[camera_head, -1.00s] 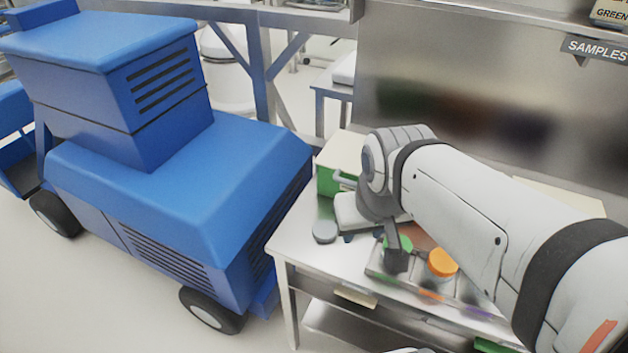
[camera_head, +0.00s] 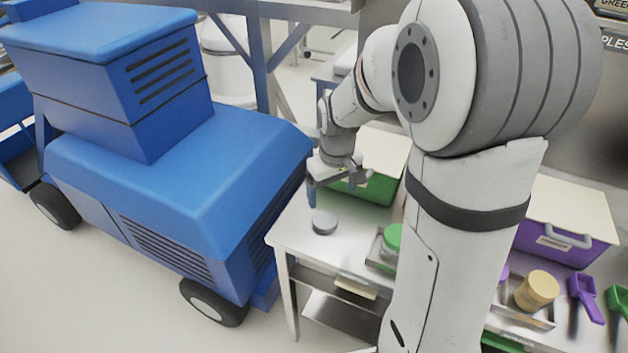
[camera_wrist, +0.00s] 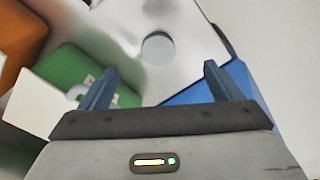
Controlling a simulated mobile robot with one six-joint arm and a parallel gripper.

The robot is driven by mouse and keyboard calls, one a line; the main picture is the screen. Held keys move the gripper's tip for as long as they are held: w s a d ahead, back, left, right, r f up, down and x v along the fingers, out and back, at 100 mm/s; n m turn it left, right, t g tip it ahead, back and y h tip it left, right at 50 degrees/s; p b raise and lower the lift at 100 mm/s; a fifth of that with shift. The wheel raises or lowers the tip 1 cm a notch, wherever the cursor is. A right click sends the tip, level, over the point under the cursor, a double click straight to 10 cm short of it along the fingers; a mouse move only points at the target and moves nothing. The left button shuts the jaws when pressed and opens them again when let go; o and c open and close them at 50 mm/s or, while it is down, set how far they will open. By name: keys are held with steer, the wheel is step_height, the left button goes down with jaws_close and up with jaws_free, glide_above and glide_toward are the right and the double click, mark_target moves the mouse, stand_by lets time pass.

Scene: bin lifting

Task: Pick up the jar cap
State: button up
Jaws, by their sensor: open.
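The jar cap appears to be the small round grey disc (camera_head: 324,222) lying flat on the bare left part of the steel table. It also shows in the wrist view (camera_wrist: 158,47), beyond the fingertips and roughly centred between them. My gripper (camera_head: 334,188) is above the table, behind the cap in the head view and apart from it. In the wrist view its two blue fingers (camera_wrist: 160,70) are spread wide with nothing between them.
A green box (camera_head: 372,188) with a pale lid stands beside my gripper. A green-lidded jar (camera_head: 393,236) sits in a tray to the right. A purple box (camera_head: 560,235) is further right. A large blue vehicle (camera_head: 190,190) stands left of the table.

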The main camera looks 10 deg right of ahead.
steer(key=n, duration=0.1)
glide_above(326, 220)
steer(key=shift+g, duration=0.4)
steer(key=f, duration=0.7)
steer(key=shift+d, duration=0.2)
steer(key=shift+a+f+p, duration=0.15)
steer(key=shift+f+p, duration=0.3)
steer(key=shift+f, duration=1.5)
steer(key=shift+a+f+p, duration=0.1)
steer(key=shift+f+p, duration=0.3)
steer(key=shift+f, duration=1.55)
steer(key=shift+c, duration=0.5)
steer(key=c, duration=1)
steer(key=shift+o, duration=0.2)
